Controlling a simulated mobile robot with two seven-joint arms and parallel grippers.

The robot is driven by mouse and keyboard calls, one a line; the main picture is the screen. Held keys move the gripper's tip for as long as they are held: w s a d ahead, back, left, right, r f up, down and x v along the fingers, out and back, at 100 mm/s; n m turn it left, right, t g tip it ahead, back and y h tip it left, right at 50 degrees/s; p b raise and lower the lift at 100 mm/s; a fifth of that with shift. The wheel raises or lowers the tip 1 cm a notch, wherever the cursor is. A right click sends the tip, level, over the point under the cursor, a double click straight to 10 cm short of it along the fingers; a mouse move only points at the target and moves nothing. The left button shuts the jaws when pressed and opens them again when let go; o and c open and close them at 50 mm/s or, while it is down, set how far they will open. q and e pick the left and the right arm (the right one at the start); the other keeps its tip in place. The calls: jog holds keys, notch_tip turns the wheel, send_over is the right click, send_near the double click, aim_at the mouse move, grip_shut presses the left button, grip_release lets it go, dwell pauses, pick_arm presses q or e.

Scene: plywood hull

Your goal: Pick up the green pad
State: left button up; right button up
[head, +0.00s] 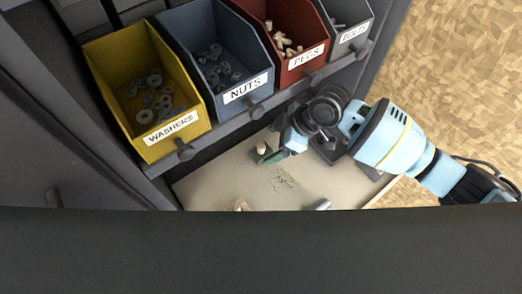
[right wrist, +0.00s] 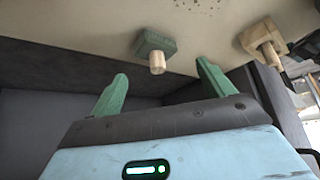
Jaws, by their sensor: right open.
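The green pad (right wrist: 152,42) is a small block with a pale round wooden peg as its handle. It rests on the pale bench top. In the head view its wooden peg (head: 261,147) shows beside the gripper, and the rest is partly covered. My right gripper (right wrist: 161,69) has two green fingers, spread apart with nothing between them. The pad lies just beyond the fingertips, its peg pointing toward the gap. In the head view my right gripper (head: 273,154) reaches in from the right, low over the bench. My left gripper is not in view.
A wooden block with a peg (right wrist: 262,40) lies right of the pad. Dark specks (head: 284,178) dot the bench (head: 215,185). Yellow washers (head: 150,95), blue nuts (head: 222,60), red pegs (head: 290,40) and grey bolts (head: 350,25) bins line the back. A grey cylinder (head: 322,204) lies near the front.

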aim_at(262, 147)
jog(key=shift+a, duration=0.15)
jog(key=shift+x, duration=2.7)
jog(key=shift+w+a+r, duration=0.1)
jog(key=shift+a+r, duration=0.05)
jog(key=shift+a, duration=0.05)
jog(key=shift+c, duration=0.4)
jog(key=c, duration=1)
